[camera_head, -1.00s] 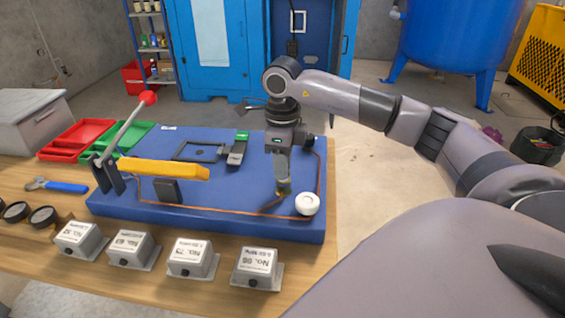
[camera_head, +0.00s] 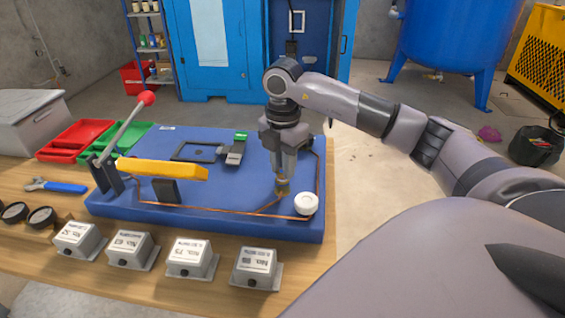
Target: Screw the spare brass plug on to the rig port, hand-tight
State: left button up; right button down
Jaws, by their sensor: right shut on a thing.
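My right gripper (camera_head: 283,178) points down over the front right part of the blue rig board. It is shut on the brass plug (camera_head: 282,189), which shows as a small brass-coloured bit at the fingertips. The plug is at the rig port, where the copper pipe (camera_head: 240,210) ends. The port itself is hidden by the plug and fingers, and I cannot tell how far the plug is on. My left gripper is not in view.
The blue board (camera_head: 230,228) carries a yellow-handled lever (camera_head: 165,170), a red-knobbed lever (camera_head: 148,99) and a white round knob (camera_head: 306,204). Several grey numbered boxes (camera_head: 190,259) stand along the front. A blue-handled wrench (camera_head: 62,187) and red and green trays (camera_head: 75,140) lie left.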

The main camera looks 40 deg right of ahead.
jog(key=shift+f+m, duration=0.15)
jog(key=shift+m, duration=0.55)
jog(key=c, duration=0.9)
grip_release()
jog(key=shift+o, duration=0.2)
